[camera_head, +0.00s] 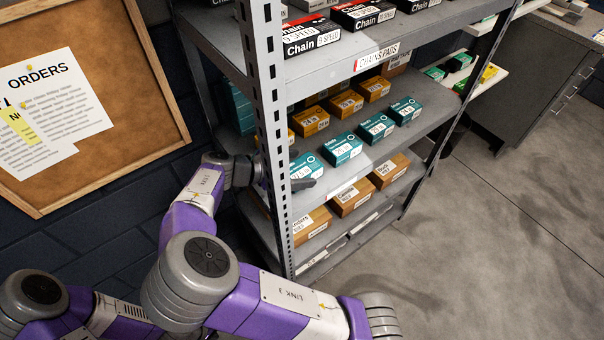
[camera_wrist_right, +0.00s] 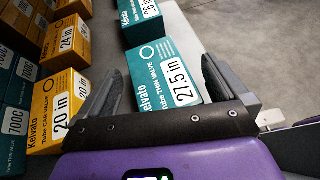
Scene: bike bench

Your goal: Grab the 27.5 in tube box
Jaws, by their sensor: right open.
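The 27.5 in tube box (camera_wrist_right: 165,85) is teal and white, with its label facing up in the right wrist view. My right gripper (camera_wrist_right: 163,68) is open, one finger on each side of this box. I cannot tell whether the fingers touch it. In the head view, the teal box at the near end of the shelf row (camera_head: 305,167) is partly hidden by the rack post and my right gripper (camera_head: 301,170). My left gripper is not in view.
Teal boxes (camera_head: 342,149) continue along the shelf, with orange boxes (camera_head: 309,121) behind. In the wrist view, an orange 20 in box (camera_wrist_right: 58,108) stands close left. A perforated rack post (camera_head: 270,130) stands beside my right wrist.

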